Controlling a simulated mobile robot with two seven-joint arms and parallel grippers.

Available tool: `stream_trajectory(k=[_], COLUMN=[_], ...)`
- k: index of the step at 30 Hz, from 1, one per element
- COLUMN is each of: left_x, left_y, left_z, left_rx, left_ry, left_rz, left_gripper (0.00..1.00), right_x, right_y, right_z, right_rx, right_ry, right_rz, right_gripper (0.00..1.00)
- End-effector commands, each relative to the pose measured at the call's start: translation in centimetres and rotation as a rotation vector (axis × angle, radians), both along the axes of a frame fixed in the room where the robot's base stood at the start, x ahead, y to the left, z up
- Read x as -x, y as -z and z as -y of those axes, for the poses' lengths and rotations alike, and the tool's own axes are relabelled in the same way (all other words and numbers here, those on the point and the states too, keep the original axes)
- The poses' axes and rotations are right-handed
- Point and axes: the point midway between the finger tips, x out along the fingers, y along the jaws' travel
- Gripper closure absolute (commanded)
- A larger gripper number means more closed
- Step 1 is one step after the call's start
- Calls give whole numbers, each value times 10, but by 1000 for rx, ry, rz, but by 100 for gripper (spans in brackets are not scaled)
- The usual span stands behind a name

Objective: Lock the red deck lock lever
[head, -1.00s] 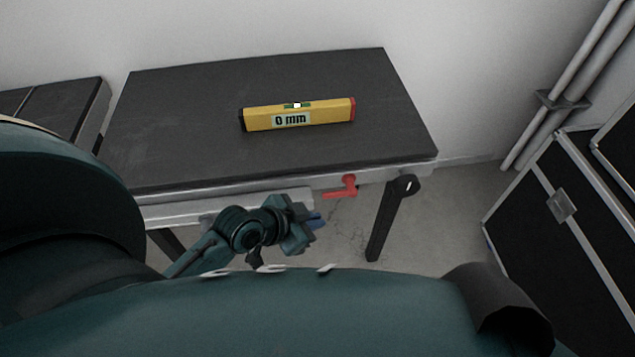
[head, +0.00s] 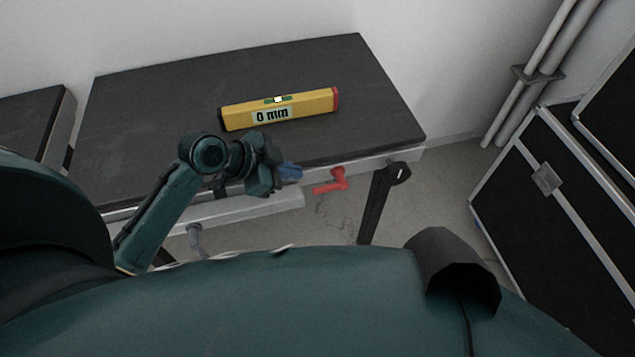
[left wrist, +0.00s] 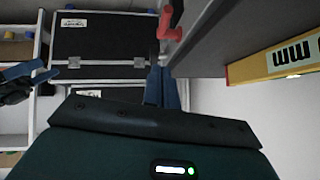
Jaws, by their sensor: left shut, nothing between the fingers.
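The red deck lock lever (head: 331,182) is on the front edge of the dark deck, near its right front corner. It also shows in the left wrist view (left wrist: 168,25), just beyond the fingertips. My left gripper (head: 291,172) is shut and empty, at the deck's front edge a little left of the lever. Its blue fingers (left wrist: 161,88) are together in the left wrist view and appear apart from the lever. My right gripper is not clearly visible in the head view; a dark gripper-like part with blue (left wrist: 20,80) shows at the left of the left wrist view.
A yellow spirit level (head: 280,107) marked "0 mm" lies on the deck (head: 150,110). A black folding leg (head: 378,205) stands right of the lever. Black cases (head: 545,215) stand at the right, with pipes (head: 530,75) on the wall behind.

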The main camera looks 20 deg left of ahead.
Motion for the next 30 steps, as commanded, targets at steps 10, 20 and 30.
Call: stream_trajectory(k=[10,20,30], left_x=[-37,-50,-51], left_y=[50,93,99], left_z=[39,41,40], left_rx=[6,1,1], left_ry=[1,-1,0], left_rz=[-1,-1,1], left_gripper=[100,100,100], right_x=[1,0,-1], right_y=[3,2,0], right_z=[0,-1,-2], right_rx=[2,-2,-4], right_ry=[0,-2,-4], right_rz=[-5,4,7], right_gripper=[14,14,14])
